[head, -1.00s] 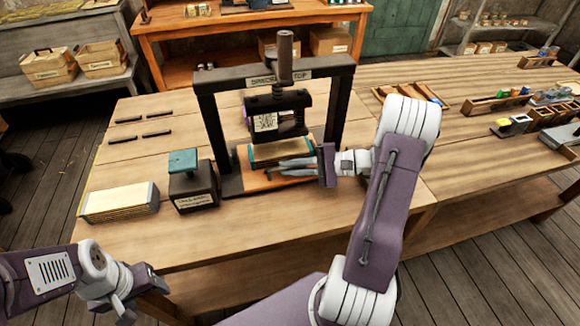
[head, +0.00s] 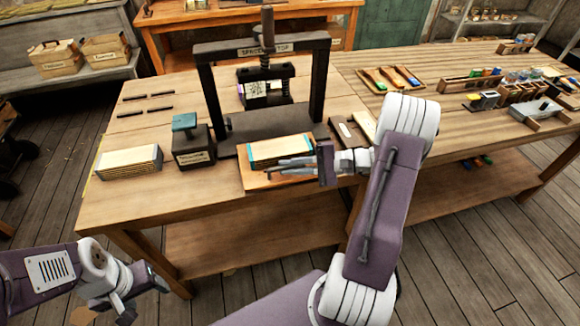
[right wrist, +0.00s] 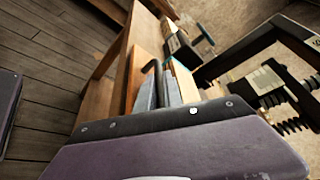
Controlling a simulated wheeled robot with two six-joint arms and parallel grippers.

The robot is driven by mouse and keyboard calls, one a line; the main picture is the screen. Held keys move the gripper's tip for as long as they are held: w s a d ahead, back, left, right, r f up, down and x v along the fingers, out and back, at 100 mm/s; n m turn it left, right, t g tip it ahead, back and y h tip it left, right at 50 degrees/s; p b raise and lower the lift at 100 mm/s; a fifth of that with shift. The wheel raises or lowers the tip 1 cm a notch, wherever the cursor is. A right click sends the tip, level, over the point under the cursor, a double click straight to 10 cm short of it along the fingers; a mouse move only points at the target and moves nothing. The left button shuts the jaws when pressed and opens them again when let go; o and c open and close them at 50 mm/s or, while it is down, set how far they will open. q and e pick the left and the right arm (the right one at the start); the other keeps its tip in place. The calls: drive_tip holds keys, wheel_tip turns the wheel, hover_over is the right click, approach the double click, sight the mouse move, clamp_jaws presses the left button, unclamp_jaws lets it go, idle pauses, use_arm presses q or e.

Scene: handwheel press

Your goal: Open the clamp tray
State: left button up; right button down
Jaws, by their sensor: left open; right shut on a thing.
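The clamp tray (head: 255,183) is an orange-brown board drawn out in front of the dark press (head: 207,95). A pale block with teal edges (head: 281,148) lies on it. My right gripper (head: 282,167) is at the tray's front side, with its fingers along the block's near edge. In the right wrist view, a dark bent bar (right wrist: 151,67), seemingly the tray's handle, stands between the fingers; their exact contact is partly hidden. My left gripper (head: 122,299) is open and empty at the lower left, away from the table.
A teal-topped dark stand (head: 193,143) and a pale stack (head: 130,162) are left of the tray. The press's screw and plate (head: 265,88) hang over an empty dark bed (head: 265,121). Small trays and boxes (head: 485,82) are at the right. The table's front edge is close to the tray.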

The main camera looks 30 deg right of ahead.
drive_tip(key=shift+w, duration=0.15)
drive_tip(key=c, duration=1.8)
unclamp_jaws()
drive_tip(key=shift+o, duration=0.2)
drive_tip(key=v, duration=0.9)
drive_tip(key=shift+d, duration=0.1)
